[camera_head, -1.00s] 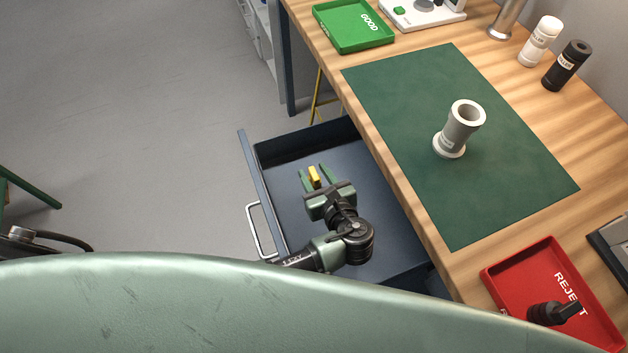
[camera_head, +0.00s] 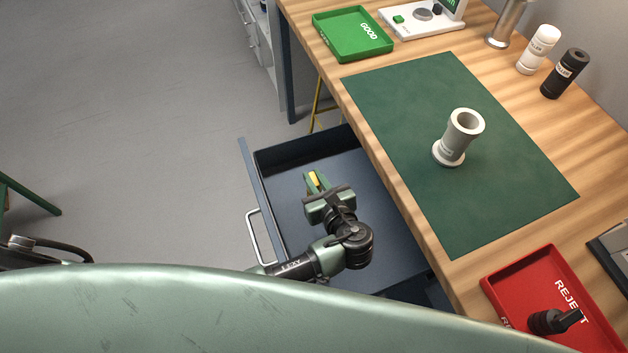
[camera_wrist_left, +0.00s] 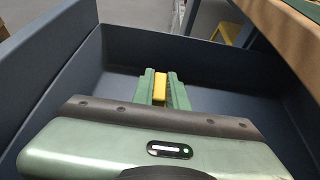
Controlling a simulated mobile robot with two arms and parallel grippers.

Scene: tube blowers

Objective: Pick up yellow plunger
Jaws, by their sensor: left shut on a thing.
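The yellow plunger (camera_head: 315,180) is between the green fingers of my left gripper (camera_head: 317,181), inside the open drawer. In the left wrist view the yellow plunger (camera_wrist_left: 160,88) sits between both fingers of the left gripper (camera_wrist_left: 162,88), which are closed against its sides. Much of the plunger is hidden by the fingers and the gripper body. I cannot tell whether it is lifted off the drawer floor. My right gripper is not clearly in view.
The drawer (camera_head: 290,158) has raised walls around my left gripper. On the bench are a green mat (camera_head: 410,110), a grey tube part (camera_head: 462,130), a green GOOD tray (camera_head: 345,48), a red REJECT tray (camera_head: 497,282), and white (camera_head: 540,48) and black (camera_head: 566,72) bottles.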

